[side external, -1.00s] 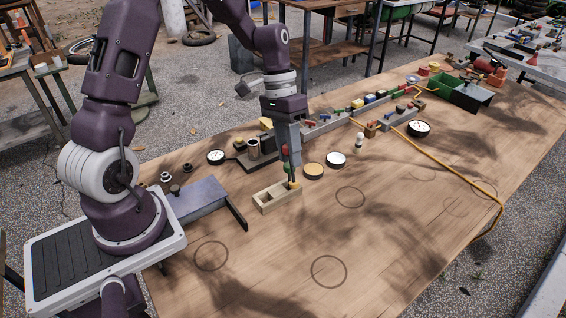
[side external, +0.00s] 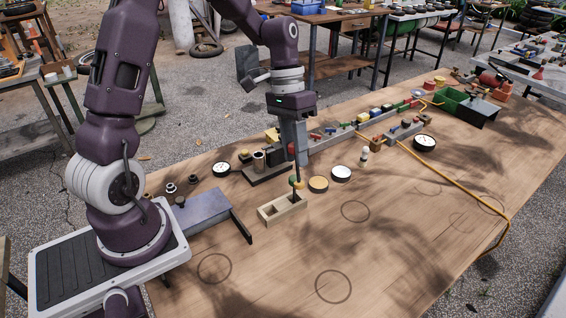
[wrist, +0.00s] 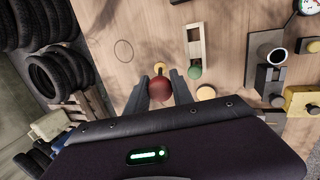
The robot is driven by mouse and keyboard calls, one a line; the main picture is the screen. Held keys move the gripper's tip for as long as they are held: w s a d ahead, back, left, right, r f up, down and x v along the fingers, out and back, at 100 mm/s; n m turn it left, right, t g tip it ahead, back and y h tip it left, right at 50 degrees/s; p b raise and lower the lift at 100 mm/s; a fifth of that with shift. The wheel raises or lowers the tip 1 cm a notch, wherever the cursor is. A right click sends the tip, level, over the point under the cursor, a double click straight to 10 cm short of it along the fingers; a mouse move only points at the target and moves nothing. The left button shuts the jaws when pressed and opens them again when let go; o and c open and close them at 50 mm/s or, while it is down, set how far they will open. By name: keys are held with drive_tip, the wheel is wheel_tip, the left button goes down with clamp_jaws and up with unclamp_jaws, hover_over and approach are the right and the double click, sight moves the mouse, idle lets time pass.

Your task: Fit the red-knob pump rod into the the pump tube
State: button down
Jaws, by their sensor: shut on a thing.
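My gripper (wrist: 161,92) is shut on the red knob (wrist: 160,88) of the pump rod. In the side view, the red knob (side external: 291,149) is between the fingers, above the wooden rack (side external: 268,213). A green knob (side external: 292,180) and a yellow knob (side external: 299,185) are just below the fingers by the rack. The grey tube (side external: 258,161) stands upright on a dark base behind and left of the gripper; its round opening shows in the wrist view (wrist: 272,52).
A grey box (side external: 203,210) sits to the left. Grey trays with small parts line the back. The front of the table is clear.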

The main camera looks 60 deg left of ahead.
drive_tip(key=shift+y, duration=0.4)
drive_tip(key=v, duration=0.4)
drive_tip(key=d+v, duration=0.1)
drive_tip(key=v, duration=0.1)
drive_tip(key=shift+s+a+r, duration=0.1)
drive_tip(key=shift+r, duration=0.35)
drive_tip(key=w+a+y, duration=0.1)
drive_tip(key=a+y, duration=0.1)
drive_tip(key=a, duration=1.6)
drive_tip(key=shift+t+y, duration=0.4)
drive_tip(key=f, duration=0.5)
drive_tip(key=shift+w+a, duration=0.15)
drive_tip(key=shift+a, duration=0.25)
drive_tip(key=shift+f, duration=0.15)
drive_tip(key=shift+f, duration=2.8)
drive_tip(key=shift+f, duration=3.5)
drive_tip(key=c, duration=1)
unclamp_jaws()
drive_tip(key=shift+c, duration=0.2)
